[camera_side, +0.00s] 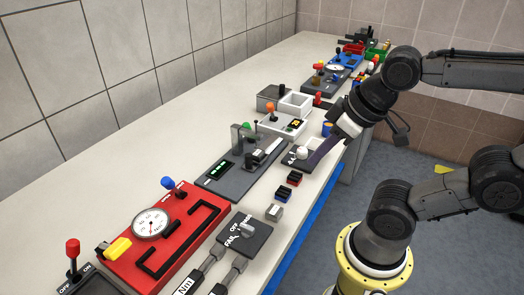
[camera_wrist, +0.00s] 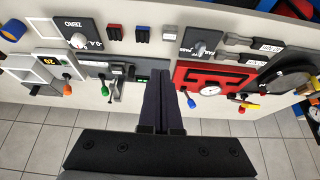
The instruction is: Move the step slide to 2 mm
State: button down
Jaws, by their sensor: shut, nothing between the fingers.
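A long dark grey panel (camera_side: 215,183) with a green-lit display (camera_side: 220,169) lies in the middle of the bench in the side view. It carries an upright grey block (camera_side: 236,138) and a grey slide piece (camera_side: 262,153); I take this for the step slide unit, but its reading is too small to read. In the wrist view the display (camera_wrist: 142,79) sits just left of my fingers, which hide part of the panel. My gripper (camera_wrist: 161,75) is shut and empty. In the side view my gripper (camera_side: 313,162) hangs over the front part of the bench, right of the panel.
A red panel (camera_side: 108,258) with a round gauge stands to the left. A small dark panel with a white knob (camera_side: 302,153) is close to my fingers. Dark blocks (camera_side: 294,178) lie near the front edge. A white box (camera_side: 296,103) stands behind.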

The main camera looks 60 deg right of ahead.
jog(key=c, duration=1.1)
grip_release()
jog(key=shift+m, duration=0.3)
jog(key=shift+o, duration=1.1)
jog(key=shift+s+m, duration=0.1)
jog(key=shift+m, duration=0.4)
jog(key=shift+o, duration=1)
jog(key=w+r+m, duration=0.5)
jog(key=m, duration=0.2)
jog(key=shift+d+g, duration=0.3)
jog(key=shift+g, duration=0.1)
jog(key=m+g, duration=0.5)
jog(key=m, duration=0.4)
send_over(248, 155)
notch_tip(248, 155, down, 7)
notch_tip(248, 155, down, 13)
jog(key=shift+d+f, duration=0.1)
jog(key=shift+f, duration=0.05)
